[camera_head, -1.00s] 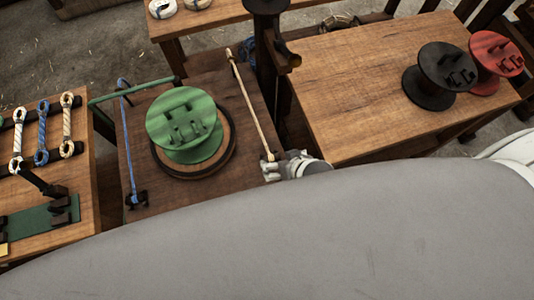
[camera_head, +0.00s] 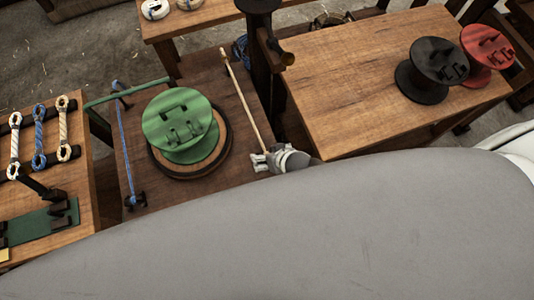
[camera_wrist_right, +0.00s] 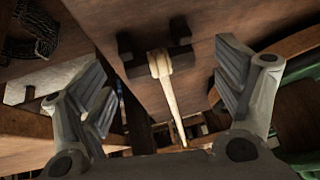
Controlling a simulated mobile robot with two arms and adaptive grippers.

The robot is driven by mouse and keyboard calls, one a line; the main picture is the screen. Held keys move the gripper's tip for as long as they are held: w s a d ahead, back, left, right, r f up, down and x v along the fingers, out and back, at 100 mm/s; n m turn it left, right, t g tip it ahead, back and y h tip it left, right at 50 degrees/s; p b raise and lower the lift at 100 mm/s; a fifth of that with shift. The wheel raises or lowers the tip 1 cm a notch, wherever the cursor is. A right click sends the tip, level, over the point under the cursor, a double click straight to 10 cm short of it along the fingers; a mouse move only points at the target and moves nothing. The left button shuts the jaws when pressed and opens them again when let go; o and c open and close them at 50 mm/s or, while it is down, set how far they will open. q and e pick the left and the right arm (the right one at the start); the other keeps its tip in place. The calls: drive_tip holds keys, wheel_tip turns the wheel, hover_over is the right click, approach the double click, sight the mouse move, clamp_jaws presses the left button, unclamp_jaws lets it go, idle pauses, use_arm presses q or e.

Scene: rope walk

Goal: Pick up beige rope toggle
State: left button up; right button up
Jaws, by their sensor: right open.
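A thin beige rope piece (camera_head: 240,98), which I take for the beige rope toggle, runs along the right side of the dark table with the green spool. In the right wrist view its pale knobbed end (camera_wrist_right: 160,65) sits between dark holder blocks, with the thin rope running down from it. My right gripper (camera_head: 262,161) is at the rope's near end. In the right wrist view the open gripper (camera_wrist_right: 165,88) has a finger on each side of the rope, with gaps visible. The left gripper is not in view.
A green spool (camera_head: 178,122) stands on a round base beside a blue rope (camera_head: 126,150). A rack on the left holds looped ropes (camera_head: 39,137). Black (camera_head: 420,75) and red (camera_head: 492,50) spools stand on the right table (camera_head: 350,80). A dark post (camera_head: 262,70) rises behind.

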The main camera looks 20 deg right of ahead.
drive_tip(key=shift+w+a+f, duration=0.1)
drive_tip(key=shift+w+f, duration=0.15)
drive_tip(key=shift+f, duration=0.15)
drive_tip(key=c, duration=1)
drive_tip(key=shift+o, duration=0.2)
drive_tip(key=shift+r, duration=0.15)
drive_tip(key=shift+r, duration=0.5)
drive_tip(key=s+r+b, duration=0.2)
drive_tip(key=s+r, duration=0.9)
drive_tip(key=s, duration=0.3)
drive_tip(key=shift+r+b, duration=0.3)
drive_tip(key=shift+r, duration=0.05)
